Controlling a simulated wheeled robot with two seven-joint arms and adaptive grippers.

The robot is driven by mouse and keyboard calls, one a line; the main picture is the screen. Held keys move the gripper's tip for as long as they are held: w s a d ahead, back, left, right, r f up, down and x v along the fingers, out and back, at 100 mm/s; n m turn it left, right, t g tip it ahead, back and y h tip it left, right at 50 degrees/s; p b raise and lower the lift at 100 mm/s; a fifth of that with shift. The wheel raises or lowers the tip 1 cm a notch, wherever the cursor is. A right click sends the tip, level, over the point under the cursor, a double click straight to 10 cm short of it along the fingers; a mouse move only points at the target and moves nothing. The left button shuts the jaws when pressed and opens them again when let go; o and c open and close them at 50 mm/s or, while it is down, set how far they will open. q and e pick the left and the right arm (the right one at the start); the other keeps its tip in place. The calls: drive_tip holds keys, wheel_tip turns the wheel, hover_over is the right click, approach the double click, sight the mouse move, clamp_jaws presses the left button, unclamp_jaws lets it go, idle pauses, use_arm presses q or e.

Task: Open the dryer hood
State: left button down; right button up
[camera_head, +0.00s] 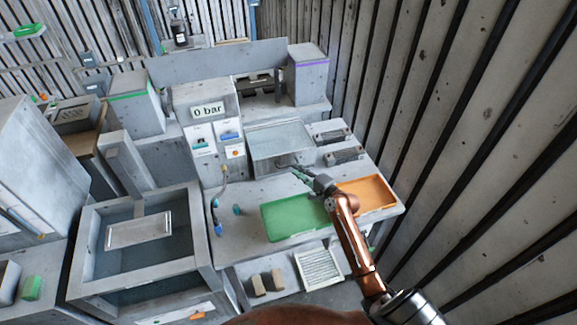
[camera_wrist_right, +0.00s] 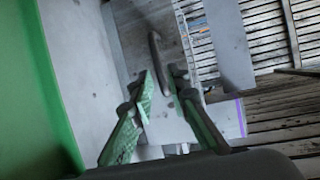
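The dryer hood (camera_head: 277,140) seems to be the clear, grey-framed box cover at the back of the bench; it looks closed. A dark bar handle (camera_wrist_right: 156,55) stands out from its front in the right wrist view. My right gripper (camera_head: 297,173) is just in front of the hood, near the handle. In the wrist view its two green-padded fingers (camera_wrist_right: 161,88) are apart, with the handle's lower end close to or between the tips. I cannot tell whether they touch it. My left gripper is not in view.
A green tray (camera_head: 293,218) and an orange tray (camera_head: 367,193) lie on the bench beneath my right arm. A "0 bar" panel (camera_head: 207,110) stands left of the hood, and small dark-topped blocks (camera_head: 343,155) sit right of it. A slatted wall (camera_head: 450,150) closes off the right.

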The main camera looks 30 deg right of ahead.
sight(280, 150)
drive_tip(key=x, duration=0.4)
drive_tip(key=shift+w+a+f, duration=0.15)
drive_tip(key=shift+w+a, duration=0.15)
drive_tip(key=shift+w, duration=0.25)
drive_tip(key=shift+w+a+f, duration=0.1)
drive_tip(key=shift+w, duration=0.1)
clamp_jaws()
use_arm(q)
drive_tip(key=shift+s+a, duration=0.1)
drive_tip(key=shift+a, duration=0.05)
